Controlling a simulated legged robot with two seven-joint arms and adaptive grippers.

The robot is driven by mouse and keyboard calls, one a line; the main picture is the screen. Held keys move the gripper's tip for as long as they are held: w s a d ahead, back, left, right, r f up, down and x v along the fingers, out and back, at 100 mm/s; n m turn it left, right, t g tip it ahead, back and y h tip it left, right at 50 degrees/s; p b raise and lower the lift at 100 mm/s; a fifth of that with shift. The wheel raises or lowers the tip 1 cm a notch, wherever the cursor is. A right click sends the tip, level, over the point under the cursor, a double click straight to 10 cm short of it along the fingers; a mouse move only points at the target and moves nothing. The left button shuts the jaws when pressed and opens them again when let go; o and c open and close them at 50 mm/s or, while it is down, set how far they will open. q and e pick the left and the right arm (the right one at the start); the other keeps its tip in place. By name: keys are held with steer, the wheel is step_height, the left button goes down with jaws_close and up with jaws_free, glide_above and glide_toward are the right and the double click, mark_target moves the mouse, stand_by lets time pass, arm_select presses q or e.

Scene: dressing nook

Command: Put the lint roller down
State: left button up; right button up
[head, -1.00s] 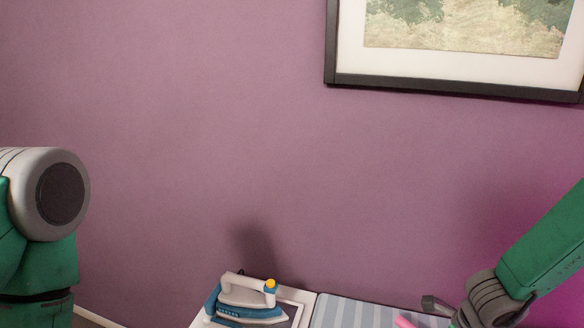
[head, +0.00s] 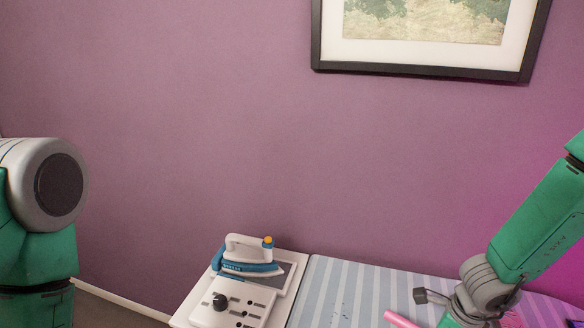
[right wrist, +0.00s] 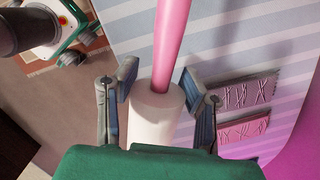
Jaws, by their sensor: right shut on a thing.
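The lint roller has a pink handle and a white roll (right wrist: 155,115); it shows in the right wrist view. My right gripper (right wrist: 158,88) is shut around it, with one finger on each side near where the handle meets the roll. In the head view only the end of the pink handle (head: 401,320) shows at the bottom edge, above the striped board (head: 340,285). I cannot tell how high it is held. My left arm shows at the left of the head view, but its gripper is out of view.
A blue and white iron (head: 248,262) rests at the board's left end, behind a white control panel (head: 225,312). A framed picture (head: 330,58) hangs on the purple wall.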

steer(key=shift+w+a+r+n, duration=0.1)
steer(key=shift+w+n, duration=0.05)
steer(key=shift+n, duration=0.15)
steer(key=shift+a+r, duration=0.15)
steer(key=shift+s+a+r+n, duration=0.2)
steer(key=shift+a+r+n, duration=0.25)
steer(key=shift+a+n, duration=0.15)
steer(key=a+n, duration=0.1)
steer(key=n, duration=0.1)
steer(key=r+n, duration=0.1)
steer(key=n, duration=0.1)
steer(key=a+r+n, duration=0.1)
steer(key=n, duration=0.1)
steer(key=shift+s+a+g+y, duration=0.3)
steer(key=shift+s+g, duration=0.1)
steer(key=s+a+r+n, duration=0.1)
steer(key=a+r+n, duration=0.1)
steer(key=n, duration=0.4)
steer(key=a+r+n+g+h, duration=0.1)
steer(key=a+r+n, duration=0.1)
steer(key=n, duration=0.5)
steer(key=s+a+r+n+g, duration=0.1)
steer(key=a+r+n, duration=0.1)
steer(key=n, duration=0.4)
steer(key=shift+s+a+r+n, duration=0.35)
steer(key=shift+a+r+n, duration=0.05)
steer(key=shift+r, duration=0.05)
